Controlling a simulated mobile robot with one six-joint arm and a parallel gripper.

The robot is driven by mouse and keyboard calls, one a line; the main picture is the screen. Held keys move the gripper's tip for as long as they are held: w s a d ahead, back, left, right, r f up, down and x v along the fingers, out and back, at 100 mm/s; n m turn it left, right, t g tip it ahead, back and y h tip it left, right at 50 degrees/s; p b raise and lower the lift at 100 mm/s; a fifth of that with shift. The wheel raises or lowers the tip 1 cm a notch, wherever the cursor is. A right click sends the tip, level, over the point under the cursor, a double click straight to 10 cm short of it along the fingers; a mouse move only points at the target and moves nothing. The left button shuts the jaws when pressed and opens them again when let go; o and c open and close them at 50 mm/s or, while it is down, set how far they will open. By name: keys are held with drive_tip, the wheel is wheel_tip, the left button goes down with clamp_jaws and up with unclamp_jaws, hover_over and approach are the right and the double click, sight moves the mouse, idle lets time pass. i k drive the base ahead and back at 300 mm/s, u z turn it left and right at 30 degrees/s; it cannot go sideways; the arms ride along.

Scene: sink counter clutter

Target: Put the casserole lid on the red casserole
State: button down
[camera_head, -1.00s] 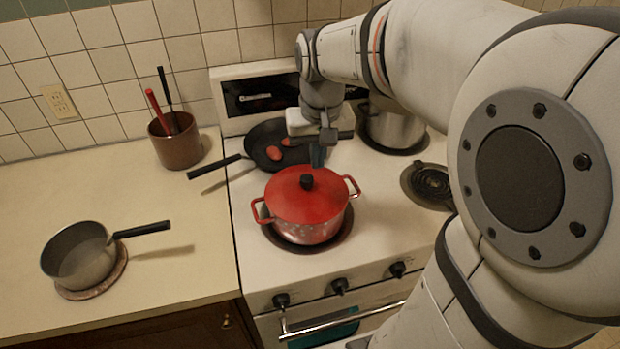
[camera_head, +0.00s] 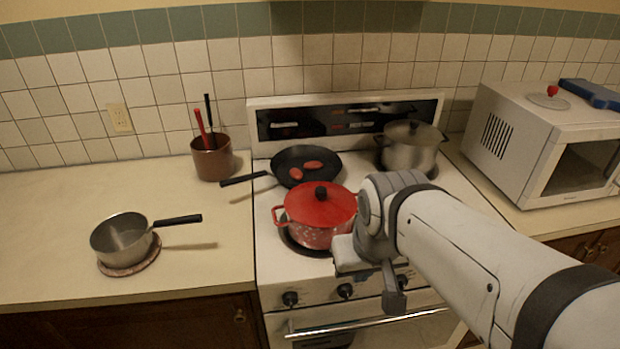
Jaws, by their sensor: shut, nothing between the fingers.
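The red casserole (camera_head: 313,236) stands on the front-left burner of the stove, with a handle showing at its left. The red casserole lid (camera_head: 318,206), with a black knob, sits on top of the casserole and covers its opening. It looks level. My gripper (camera_head: 394,299) is shut and empty, in front and to the right of the casserole, above the stove's front edge and knobs. My wrist hides the casserole's right side. The gripper looks apart from the lid.
A black skillet (camera_head: 291,160) with red pieces sits behind the casserole; a lidded steel pot (camera_head: 411,150) is at back right. A saucepan (camera_head: 124,241) and a utensil crock (camera_head: 213,160) stand on the left counter. A microwave (camera_head: 540,140) carries a small lid (camera_head: 549,97) with a red knob.

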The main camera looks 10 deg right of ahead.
sight(319, 203)
drive_tip(key=u, duration=1.75)
drive_tip(key=k, duration=1.1)
drive_tip(key=z, duration=1.05)
drive_tip(key=i, duration=1)
drive_tip(key=z, duration=0.1)
